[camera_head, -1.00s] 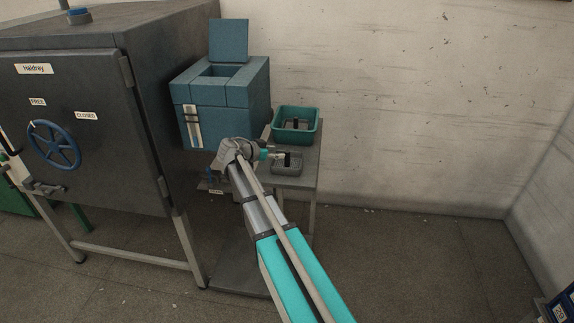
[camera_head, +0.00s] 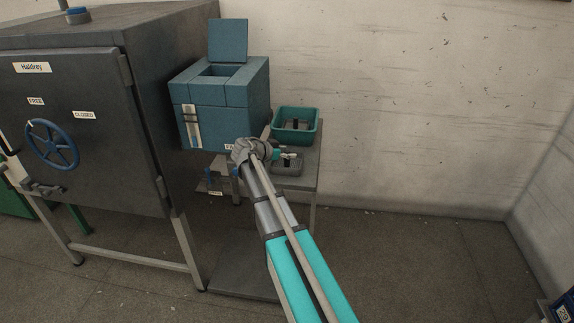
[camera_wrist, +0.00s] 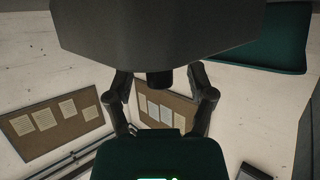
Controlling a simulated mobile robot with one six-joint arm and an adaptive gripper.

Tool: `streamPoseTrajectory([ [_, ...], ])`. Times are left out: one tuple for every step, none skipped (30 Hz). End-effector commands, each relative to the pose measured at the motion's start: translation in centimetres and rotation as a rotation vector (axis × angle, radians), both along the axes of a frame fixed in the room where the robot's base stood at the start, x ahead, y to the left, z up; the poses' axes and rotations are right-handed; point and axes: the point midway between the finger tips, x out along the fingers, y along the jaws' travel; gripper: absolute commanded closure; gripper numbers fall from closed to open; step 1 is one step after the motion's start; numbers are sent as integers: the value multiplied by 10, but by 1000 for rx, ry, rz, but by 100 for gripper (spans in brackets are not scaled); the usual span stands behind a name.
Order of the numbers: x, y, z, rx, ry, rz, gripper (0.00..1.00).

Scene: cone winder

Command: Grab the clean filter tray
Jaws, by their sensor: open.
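A small grey filter tray (camera_head: 292,170) with a dark upright handle stands on the small table. A similar dark piece (camera_head: 296,124) with an upright handle sits inside a teal bin just behind it. No label shows which is the clean one. My gripper (camera_head: 287,156) is open at the grey tray's handle, partly covering it. In the wrist view the dark tray body (camera_wrist: 160,30) fills the top. Its short dark handle (camera_wrist: 160,78) lies between my two spread fingers, with gaps on both sides.
The teal bin (camera_head: 313,135) stands close behind the tray and also shows in the wrist view (camera_wrist: 280,40). A blue box (camera_head: 235,115) with a raised lid stands to the left, beside a large dark chamber (camera_head: 90,130) with a blue handwheel. Open floor lies to the right.

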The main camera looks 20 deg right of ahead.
Motion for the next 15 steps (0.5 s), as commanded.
streamPoseTrajectory([
  [0,0,0,0,0,0,30],
  [0,0,0,0,0,0,30],
  [0,0,0,0,0,0,30],
  [0,0,0,0,0,0,33],
  [0,0,0,0,0,0,39],
  [0,0,0,0,0,0,46],
  [0,0,0,0,0,0,52],
  [0,0,0,0,0,0,58],
  [0,0,0,0,0,0,65],
  [0,0,0,0,0,0,71],
  [0,0,0,0,0,0,76],
  [0,0,0,0,0,0,84],
  [0,0,0,0,0,0,89],
  [0,0,0,0,0,0,95],
  [0,0,0,0,0,0,100],
])
